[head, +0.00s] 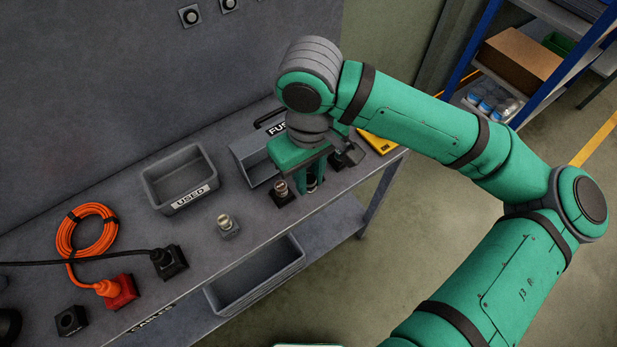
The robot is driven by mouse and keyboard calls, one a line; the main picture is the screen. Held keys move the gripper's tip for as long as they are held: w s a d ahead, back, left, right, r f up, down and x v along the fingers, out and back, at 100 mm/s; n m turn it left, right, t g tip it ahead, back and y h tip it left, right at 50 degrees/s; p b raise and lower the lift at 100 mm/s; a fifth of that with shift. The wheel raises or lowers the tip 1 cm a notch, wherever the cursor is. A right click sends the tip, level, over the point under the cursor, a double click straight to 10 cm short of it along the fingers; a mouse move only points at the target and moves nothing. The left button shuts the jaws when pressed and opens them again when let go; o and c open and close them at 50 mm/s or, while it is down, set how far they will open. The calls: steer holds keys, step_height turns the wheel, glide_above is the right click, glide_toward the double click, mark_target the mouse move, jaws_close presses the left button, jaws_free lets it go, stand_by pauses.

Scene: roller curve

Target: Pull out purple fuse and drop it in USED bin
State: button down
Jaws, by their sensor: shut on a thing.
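The USED bin (180,175) is a grey open box with a white label on its front, standing on the bench to the left of my gripper. It looks empty. My gripper (311,181) points down at the right part of the bench. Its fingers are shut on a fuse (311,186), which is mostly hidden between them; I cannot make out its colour. The fuse is at a dark holder low on the bench; I cannot tell whether it is still seated. A brownish fuse (281,188) stands in a dark holder just left, and a pale fuse (226,221) farther left.
A second grey bin (255,155), partly hidden by my gripper, stands behind it. A yellow item (379,141) lies at the right. An orange cable coil (87,231) and plugs lie at the left.

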steer(key=w+f, duration=0.4)
steer(key=w, duration=0.4)
steer(key=shift+d+f, duration=0.25)
steer(key=shift+f, duration=0.1)
stand_by(1.6)
stand_by(0.3)
